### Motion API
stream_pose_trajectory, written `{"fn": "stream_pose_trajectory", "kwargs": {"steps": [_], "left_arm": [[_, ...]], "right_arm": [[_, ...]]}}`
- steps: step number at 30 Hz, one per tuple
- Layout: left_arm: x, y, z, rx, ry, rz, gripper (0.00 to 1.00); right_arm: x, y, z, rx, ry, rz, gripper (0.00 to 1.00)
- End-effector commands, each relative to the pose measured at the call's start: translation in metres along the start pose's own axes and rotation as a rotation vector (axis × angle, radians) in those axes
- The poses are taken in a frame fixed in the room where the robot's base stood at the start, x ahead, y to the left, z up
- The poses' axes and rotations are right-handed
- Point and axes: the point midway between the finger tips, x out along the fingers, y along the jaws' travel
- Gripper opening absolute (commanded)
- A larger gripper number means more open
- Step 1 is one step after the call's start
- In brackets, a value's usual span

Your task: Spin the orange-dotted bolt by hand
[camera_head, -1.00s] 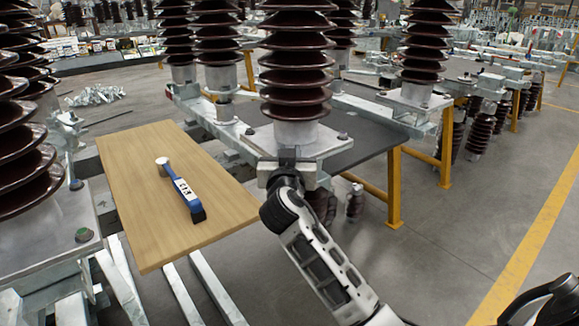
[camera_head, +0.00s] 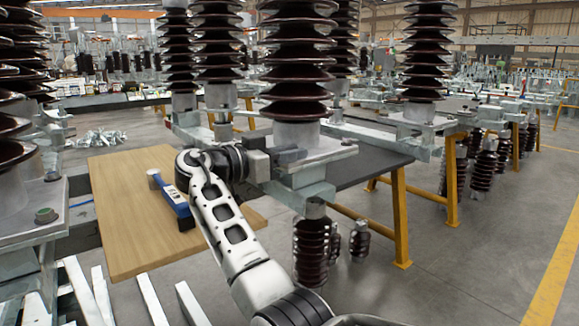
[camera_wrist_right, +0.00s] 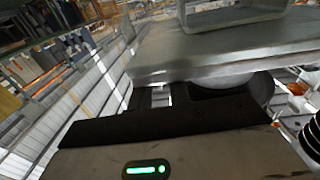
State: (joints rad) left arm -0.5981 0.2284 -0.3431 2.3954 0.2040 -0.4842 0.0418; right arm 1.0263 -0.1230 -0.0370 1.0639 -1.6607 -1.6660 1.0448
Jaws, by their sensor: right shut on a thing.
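My right gripper (camera_head: 286,158) is at the front-left corner of the steel base plate (camera_head: 322,152) under the middle brown insulator (camera_head: 297,60). It is shut on a bolt there, which the gripper hides. No orange dot shows. In the right wrist view the jaws (camera_wrist_right: 160,96) are close under the edge of a grey steel plate (camera_wrist_right: 225,62), and what they hold cannot be made out. Another bolt (camera_head: 346,141) on the plate's right side stands clear. A bolt with a greenish top (camera_head: 45,215) sits on the left plate. My left gripper is not in view.
A wooden board (camera_head: 125,215) lies at left, with a blue-handled tool (camera_head: 176,205) on it, partly behind my right arm. Yellow trestle legs (camera_head: 400,215) and small insulators (camera_head: 312,250) stand below the plate.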

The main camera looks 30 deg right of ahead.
Motion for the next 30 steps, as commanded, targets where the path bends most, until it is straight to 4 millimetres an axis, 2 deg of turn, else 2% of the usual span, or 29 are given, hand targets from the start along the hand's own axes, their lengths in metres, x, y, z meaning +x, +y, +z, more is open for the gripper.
{"fn": "stream_pose_trajectory", "kwargs": {"steps": [12, 30], "left_arm": [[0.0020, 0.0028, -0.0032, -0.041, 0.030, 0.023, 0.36], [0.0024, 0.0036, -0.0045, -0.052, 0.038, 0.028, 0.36]], "right_arm": [[0.0020, -0.0001, -0.0032, 0.002, 0.008, 0.211, 0.00], [0.0024, 0.0001, -0.0032, 0.006, 0.005, 0.287, 0.00]]}}
